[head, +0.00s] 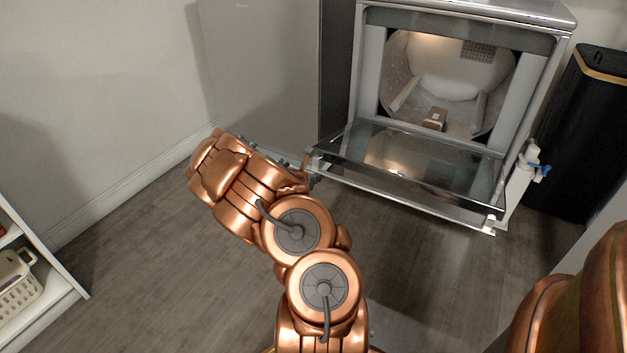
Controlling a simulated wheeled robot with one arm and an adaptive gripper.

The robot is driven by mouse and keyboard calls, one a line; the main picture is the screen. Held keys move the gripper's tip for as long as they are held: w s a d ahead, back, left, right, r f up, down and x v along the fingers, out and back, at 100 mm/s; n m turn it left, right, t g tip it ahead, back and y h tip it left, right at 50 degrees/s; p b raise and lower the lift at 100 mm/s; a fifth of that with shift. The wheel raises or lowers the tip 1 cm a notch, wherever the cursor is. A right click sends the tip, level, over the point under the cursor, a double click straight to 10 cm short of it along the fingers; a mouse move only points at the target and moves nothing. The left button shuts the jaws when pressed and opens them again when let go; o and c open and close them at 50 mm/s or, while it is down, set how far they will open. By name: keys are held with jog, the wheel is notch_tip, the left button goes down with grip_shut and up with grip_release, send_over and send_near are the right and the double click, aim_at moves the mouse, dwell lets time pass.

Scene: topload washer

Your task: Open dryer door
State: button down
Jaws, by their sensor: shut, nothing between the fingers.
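The dryer (368,75) stands at the back, its lit round drum (455,75) in plain sight. The dryer door (420,165) is a glass panel in a metal frame. It is folded down and out from the bottom of the opening, lying near level. My gripper (310,172) is at the door's front left corner, partly hidden by my copper wrist. It is shut with nothing between its fingers. I cannot tell whether it touches the door's edge.
A small brown box-like thing (434,119) is inside the drum. A white bottle with a blue part (534,158) stands right of the door. A black bin (580,130) is at the far right. A white shelf with a basket (18,285) is at the left. The floor between is clear.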

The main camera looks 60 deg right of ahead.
jog(key=shift+f, duration=0.15)
notch_tip(320, 180, down, 4)
jog(key=b, duration=0.4)
jog(key=p+v, duration=0.2)
jog(key=v, duration=0.9)
jog(key=shift+p, duration=0.4)
jog(key=shift+f, duration=0.1)
